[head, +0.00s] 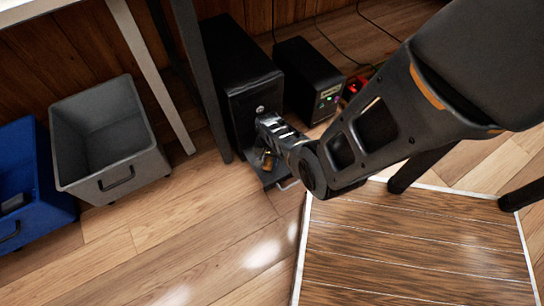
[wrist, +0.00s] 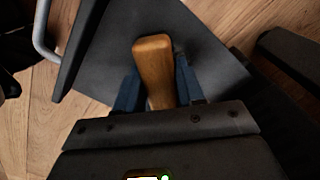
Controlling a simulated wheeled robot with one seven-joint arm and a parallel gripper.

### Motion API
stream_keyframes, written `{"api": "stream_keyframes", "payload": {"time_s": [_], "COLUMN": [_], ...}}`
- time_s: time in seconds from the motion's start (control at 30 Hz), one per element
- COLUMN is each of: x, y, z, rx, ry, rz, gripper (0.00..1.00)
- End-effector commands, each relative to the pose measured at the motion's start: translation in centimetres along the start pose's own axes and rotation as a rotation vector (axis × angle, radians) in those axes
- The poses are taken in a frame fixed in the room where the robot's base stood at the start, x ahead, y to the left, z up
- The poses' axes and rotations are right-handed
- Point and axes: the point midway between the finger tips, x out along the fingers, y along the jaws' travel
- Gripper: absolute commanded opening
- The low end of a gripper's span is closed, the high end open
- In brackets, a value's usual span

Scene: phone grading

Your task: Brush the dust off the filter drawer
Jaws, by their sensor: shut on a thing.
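The filter drawer (head: 273,178) is a dark, flat tray pulled out at the foot of a black tower box (head: 240,75). Its pale handle (head: 289,185) shows at the front; in the wrist view the drawer (wrist: 200,40) is a dark grey surface with the metal handle (wrist: 41,32) at upper left. My gripper (head: 268,152) is low over the drawer. In the wrist view my gripper (wrist: 157,90) is shut on the brush's wooden handle (wrist: 153,62). The bristles are hidden, so I cannot tell whether they touch the drawer. No dust can be made out.
A second black box (head: 305,75) with small lights stands to the right, by a red-lit item (head: 354,86). A grey bin (head: 105,140) and a blue bin (head: 35,180) stand at left. Dark legs rise near the boxes. The wooden floor in front is clear, beside a white-edged panel (head: 410,250).

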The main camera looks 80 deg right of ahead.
Motion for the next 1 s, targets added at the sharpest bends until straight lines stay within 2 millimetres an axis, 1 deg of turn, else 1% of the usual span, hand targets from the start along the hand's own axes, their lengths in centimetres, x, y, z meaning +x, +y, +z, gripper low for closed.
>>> {"api": "stream_keyframes", "payload": {"time_s": [0.43, 0.83, 1.0], "x": [-0.3, -0.4, -1.5], "y": [-2.5, -2.7, -2.7], "z": [2.1, 2.2, 2.2], "rx": [-0.003, 0.000, 0.000], "ry": [0.001, 0.002, 0.002], "rz": [-0.001, -0.001, -0.001], "gripper": [0.10, 0.10, 0.10]}}
